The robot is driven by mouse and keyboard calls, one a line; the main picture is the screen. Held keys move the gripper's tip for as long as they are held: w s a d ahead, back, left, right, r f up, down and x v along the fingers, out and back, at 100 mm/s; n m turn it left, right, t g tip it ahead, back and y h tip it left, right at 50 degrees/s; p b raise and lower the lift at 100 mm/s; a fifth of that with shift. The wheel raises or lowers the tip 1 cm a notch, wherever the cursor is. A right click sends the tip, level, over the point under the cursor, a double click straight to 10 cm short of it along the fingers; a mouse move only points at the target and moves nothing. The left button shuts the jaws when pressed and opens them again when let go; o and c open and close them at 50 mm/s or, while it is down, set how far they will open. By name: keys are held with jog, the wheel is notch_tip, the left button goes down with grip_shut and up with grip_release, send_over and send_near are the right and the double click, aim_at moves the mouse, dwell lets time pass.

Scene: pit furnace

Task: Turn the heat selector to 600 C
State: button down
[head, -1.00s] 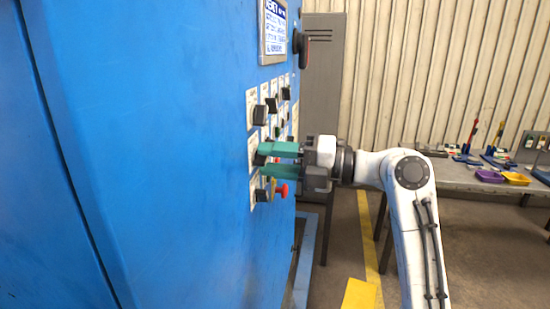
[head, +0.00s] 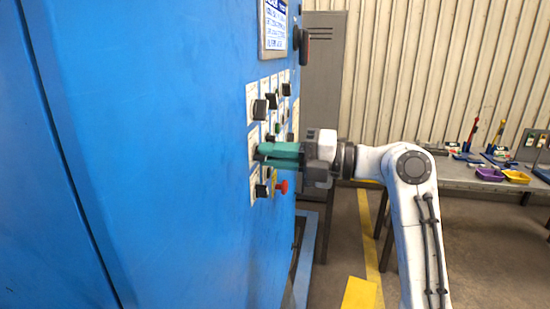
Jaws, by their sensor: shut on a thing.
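My gripper (head: 262,155) reaches in from the right with its green fingers against the control panel on the blue furnace cabinet (head: 170,150). The fingers are close together and shut on a dark knob in the left column of the panel, between a black knob (head: 259,109) above and another dark knob (head: 261,190) below. The fingers hide most of the held knob. I cannot read the labels or tell which setting any knob points to.
A red push button (head: 282,186) sticks out just below my gripper. A black handle (head: 303,46) juts from the cabinet's edge above. A bench (head: 460,181) with purple and yellow trays stands at the right. The floor between has a yellow line.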

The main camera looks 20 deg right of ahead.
jog(key=m, duration=2.3)
jog(key=shift+b, duration=0.35)
jog(key=shift+f, duration=0.1)
jog(key=c, duration=1.2)
grip_release()
jog(key=shift+o, duration=0.2)
jog(key=b+v, duration=0.3)
jog(key=v, duration=0.7)
jog(key=shift+s+d, duration=0.2)
jog(key=shift+d, duration=0.15)
